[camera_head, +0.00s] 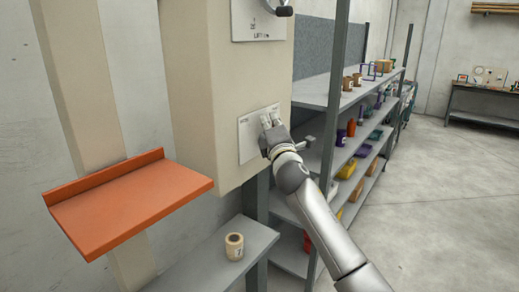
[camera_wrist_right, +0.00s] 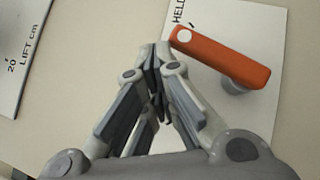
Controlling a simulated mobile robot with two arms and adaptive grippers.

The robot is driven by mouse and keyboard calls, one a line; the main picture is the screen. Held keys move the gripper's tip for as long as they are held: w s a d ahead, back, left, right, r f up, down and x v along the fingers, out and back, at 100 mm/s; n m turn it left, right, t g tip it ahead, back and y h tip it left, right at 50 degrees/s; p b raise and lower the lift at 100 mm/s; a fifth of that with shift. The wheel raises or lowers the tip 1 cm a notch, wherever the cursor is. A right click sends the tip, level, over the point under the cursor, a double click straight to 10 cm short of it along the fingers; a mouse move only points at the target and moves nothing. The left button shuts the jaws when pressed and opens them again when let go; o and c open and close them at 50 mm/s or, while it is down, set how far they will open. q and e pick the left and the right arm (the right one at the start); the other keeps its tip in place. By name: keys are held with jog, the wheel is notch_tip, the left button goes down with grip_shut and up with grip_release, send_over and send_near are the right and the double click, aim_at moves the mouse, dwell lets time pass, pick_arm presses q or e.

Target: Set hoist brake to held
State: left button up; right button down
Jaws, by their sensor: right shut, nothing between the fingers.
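The hoist brake is an orange lever (camera_wrist_right: 222,57) on a white plate (camera_wrist_right: 276,20) in the right wrist view. One end of the lever has a white dot and lies close to the HELD lettering (camera_wrist_right: 178,12). A round grey pivot shows under its other end. My right gripper (camera_wrist_right: 158,48) is shut and empty, with its fingertips just beside the dotted end; I cannot tell if they touch it. In the head view my right gripper (camera_head: 269,121) is at the plate (camera_head: 246,143) on the beige cabinet and hides the lever. My left gripper is not in view.
A second plate marked LIFT cm (camera_wrist_right: 22,30) is nearby; in the head view it (camera_head: 250,28) sits above with a dark knob. An orange shelf (camera_head: 135,200) juts out at left. A tape roll (camera_head: 234,246) sits on a grey shelf below. Loaded racks stand at right.

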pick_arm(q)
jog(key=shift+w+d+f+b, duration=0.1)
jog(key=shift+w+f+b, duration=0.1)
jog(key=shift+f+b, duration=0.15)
pick_arm(e)
jog(key=shift+w+d+r, duration=0.15)
jog(key=shift+w+d, duration=0.75)
jog(key=shift+w, duration=0.3)
dwell(0.8)
